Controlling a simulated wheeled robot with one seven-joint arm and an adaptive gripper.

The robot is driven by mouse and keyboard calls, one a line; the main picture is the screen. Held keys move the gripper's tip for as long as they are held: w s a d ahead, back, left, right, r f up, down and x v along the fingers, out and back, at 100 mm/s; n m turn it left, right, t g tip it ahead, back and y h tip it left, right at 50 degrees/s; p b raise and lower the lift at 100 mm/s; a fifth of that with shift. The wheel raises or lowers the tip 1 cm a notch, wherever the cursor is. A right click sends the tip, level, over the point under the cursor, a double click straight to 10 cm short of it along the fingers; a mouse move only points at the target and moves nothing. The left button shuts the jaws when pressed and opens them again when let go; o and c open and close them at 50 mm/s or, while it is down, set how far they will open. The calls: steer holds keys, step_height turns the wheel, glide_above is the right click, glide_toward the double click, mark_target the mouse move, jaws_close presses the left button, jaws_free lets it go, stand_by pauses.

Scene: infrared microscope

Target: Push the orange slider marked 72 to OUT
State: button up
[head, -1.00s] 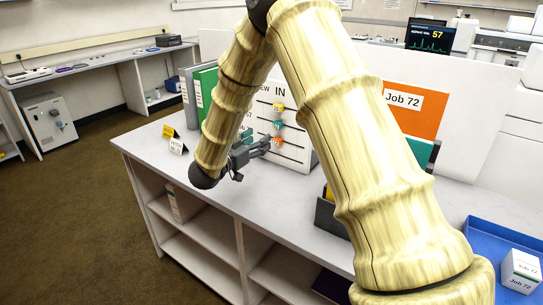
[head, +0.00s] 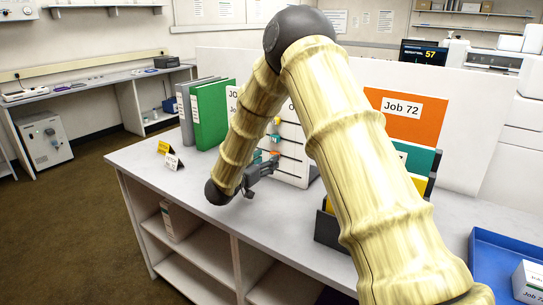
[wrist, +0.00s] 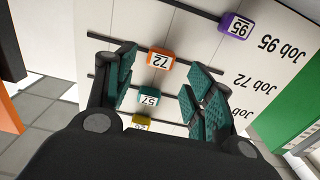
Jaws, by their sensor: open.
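The orange slider marked 72 (wrist: 160,59) sits on a dark rail of the white board (wrist: 190,32), seen upside down in the wrist view. In the head view the orange slider (head: 275,154) shows small, low in the gap between my arm links. My gripper (wrist: 166,64) is open. Its two fingers stand on either side of the orange slider in the wrist view, with visible space on both sides. In the head view my gripper (head: 268,166) is close to the board; whether it touches is unclear. The OUT label is not readable.
A teal slider marked 57 (wrist: 149,97) and a partly hidden yellow slider (wrist: 141,122) appear below the orange one in the wrist view. A purple slider marked 95 (wrist: 236,26) is farther right. A green binder (head: 212,115) stands beside the board.

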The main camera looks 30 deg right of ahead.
steer(key=shift+x, duration=1.9)
jaws_close()
